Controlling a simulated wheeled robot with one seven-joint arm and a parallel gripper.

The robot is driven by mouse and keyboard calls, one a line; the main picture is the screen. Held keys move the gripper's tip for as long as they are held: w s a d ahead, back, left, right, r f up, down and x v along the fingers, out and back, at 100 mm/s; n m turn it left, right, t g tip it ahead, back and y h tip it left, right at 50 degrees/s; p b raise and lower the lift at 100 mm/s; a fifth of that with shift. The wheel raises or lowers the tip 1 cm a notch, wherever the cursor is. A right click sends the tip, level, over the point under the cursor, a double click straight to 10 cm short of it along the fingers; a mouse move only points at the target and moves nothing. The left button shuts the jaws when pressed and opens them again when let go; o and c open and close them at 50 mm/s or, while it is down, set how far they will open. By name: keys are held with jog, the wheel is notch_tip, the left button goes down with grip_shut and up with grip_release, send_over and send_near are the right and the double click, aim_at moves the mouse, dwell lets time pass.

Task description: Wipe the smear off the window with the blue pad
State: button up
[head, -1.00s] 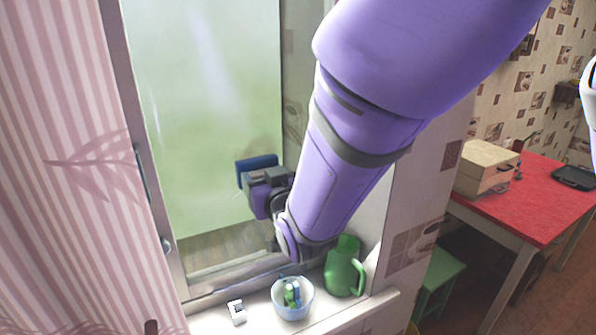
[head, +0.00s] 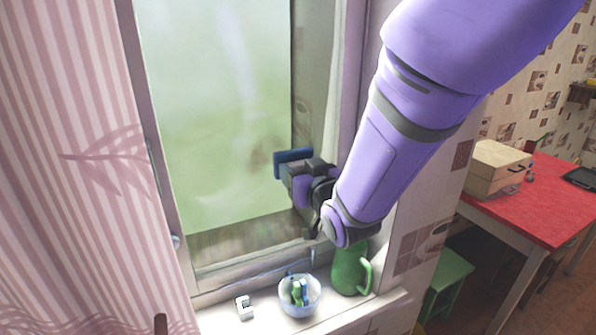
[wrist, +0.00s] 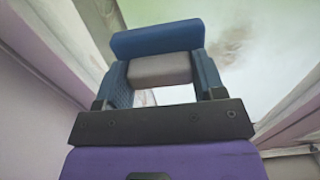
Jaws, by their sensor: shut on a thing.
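My gripper (head: 296,172) is shut on the grey grip of the blue pad (head: 293,155), in front of the lower right part of the window (head: 215,110). In the wrist view the blue pad (wrist: 157,38) lies across the front of my gripper (wrist: 160,72), its grey block between the two fingers. A faint grey-brown smear (wrist: 232,45) shows on the pane to the right of the pad in the wrist view. In the head view I cannot make it out clearly. Whether the pad touches the glass cannot be told.
On the sill below stand a green jug (head: 350,272), a bowl (head: 299,296) with small items, and a small white object (head: 244,307). A striped pink curtain (head: 75,150) hangs at left. A red table (head: 535,205) with a box (head: 497,168) and a green stool (head: 447,275) are at right.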

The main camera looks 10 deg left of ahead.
jog(key=shift+w+r, duration=0.15)
jog(key=shift+r, duration=0.75)
jog(key=shift+s+a, duration=0.95)
jog(key=shift+a, duration=0.6)
jog(key=shift+s+a, duration=0.9)
jog(key=shift+a, duration=0.6)
jog(key=shift+s+a, duration=0.95)
jog(key=shift+a, duration=0.7)
jog(key=shift+s+r, duration=0.1)
jog(key=shift+r, duration=0.75)
jog(key=shift+w+d, duration=0.95)
jog(key=shift+d, duration=0.65)
jog(key=shift+w+d, duration=0.95)
jog(key=shift+d, duration=0.65)
jog(key=shift+w+d, duration=0.95)
jog(key=shift+d, duration=0.65)
jog(key=shift+s, duration=0.1)
jog(key=shift+v, duration=2.9)
jog(key=shift+d, duration=0.1)
